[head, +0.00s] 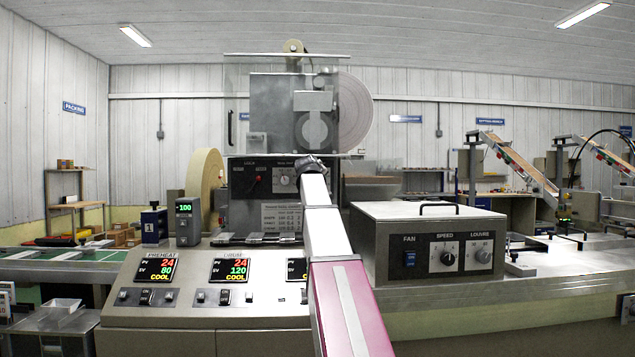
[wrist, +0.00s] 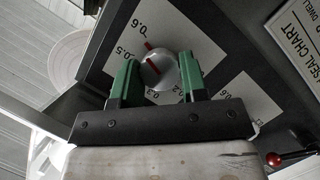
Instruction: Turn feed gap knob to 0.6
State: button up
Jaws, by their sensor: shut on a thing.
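The feed gap knob (wrist: 162,72) is a pale round knob with red marks, on a white dial plate (wrist: 190,30) printed with 0.2, 0.3, 0.5 and 0.6. In the wrist view one red mark at its rim lies near the space between 0.5 and 0.6; the exact reading is hard to tell. My gripper (wrist: 158,64) has green fingers on both sides of the knob and is shut on it. In the head view my gripper (head: 311,166) is at the dark panel (head: 250,193) under the clear-guarded machine, and hides most of the dial there.
In the wrist view a red-knobbed lever (wrist: 274,159) is at the lower right and a seal chart (wrist: 300,35) at the upper right. In the head view a fan box (head: 440,213) stands right of my arm, and a heater console (head: 200,285) stands left.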

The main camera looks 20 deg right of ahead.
jog(key=shift+s+f+m+y, duration=0.15)
jog(key=shift+m+y, duration=0.15)
jog(key=shift+m, duration=0.2)
jog(key=o, duration=0.9)
jog(key=v, duration=1)
jog(key=shift+s+a+r, duration=0.2)
